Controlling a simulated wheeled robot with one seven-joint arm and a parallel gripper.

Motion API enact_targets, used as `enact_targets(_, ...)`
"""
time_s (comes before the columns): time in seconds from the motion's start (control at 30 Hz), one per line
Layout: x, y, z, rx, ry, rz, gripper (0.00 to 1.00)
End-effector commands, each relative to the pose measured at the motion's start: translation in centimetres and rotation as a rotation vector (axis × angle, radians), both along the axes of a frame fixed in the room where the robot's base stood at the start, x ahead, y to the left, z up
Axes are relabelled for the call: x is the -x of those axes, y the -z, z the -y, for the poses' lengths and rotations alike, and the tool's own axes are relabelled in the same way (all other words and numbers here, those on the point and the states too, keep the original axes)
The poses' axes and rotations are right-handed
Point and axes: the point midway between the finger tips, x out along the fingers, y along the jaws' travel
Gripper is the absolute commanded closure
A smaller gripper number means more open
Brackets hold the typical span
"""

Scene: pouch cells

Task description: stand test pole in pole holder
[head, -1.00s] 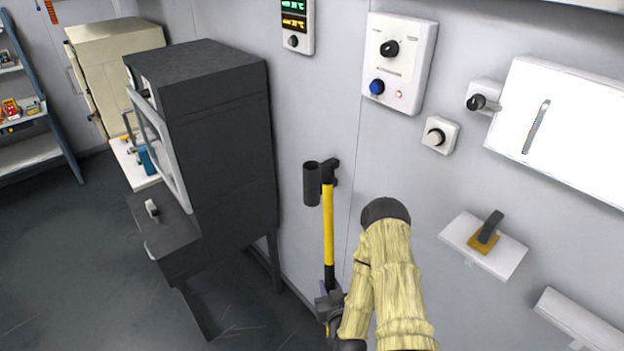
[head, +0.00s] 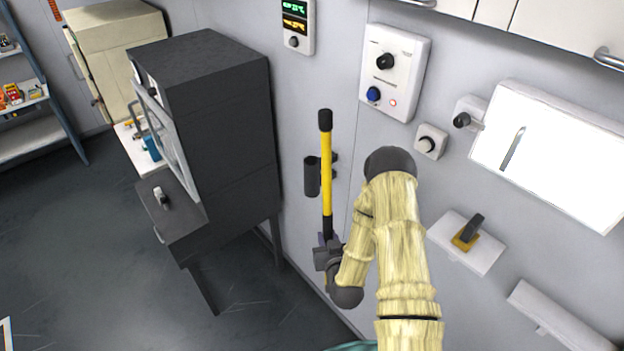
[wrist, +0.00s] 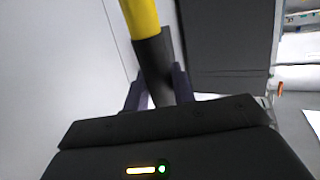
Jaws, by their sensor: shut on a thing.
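The test pole (head: 327,180) is yellow with black ends and stands nearly upright in the head view. My gripper (head: 327,240) is shut on its lower black end. The wrist view shows the pole's black end (wrist: 153,65) between my gripper's fingers (wrist: 158,90), with the yellow part above. The pole holder (head: 311,177) is a dark tube on a wall bracket, just left of the pole in the head view. The pole passes beside the tube, not inside it, and partly hides the bracket. I cannot tell how far apart they are in depth.
A dark cabinet on legs (head: 225,150) stands left of the holder. Wall panels (head: 392,72), a knob box (head: 430,141) and a small shelf (head: 466,243) are to the right. Open floor (head: 90,240) lies at the left.

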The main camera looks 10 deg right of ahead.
Motion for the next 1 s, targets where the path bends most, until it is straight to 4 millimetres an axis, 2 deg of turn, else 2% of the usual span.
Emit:
enact_targets(0.43,0.0,0.0,0.0,0.000,0.000,0.001,1.00)
enact_targets(0.57,0.2,1.3,0.0,0.000,0.000,0.000,1.00)
enact_targets(0.67,0.5,3.4,0.0,-0.001,0.000,-0.001,1.00)
enact_targets(1.0,2.5,13.6,0.0,-0.001,0.000,-0.002,1.00)
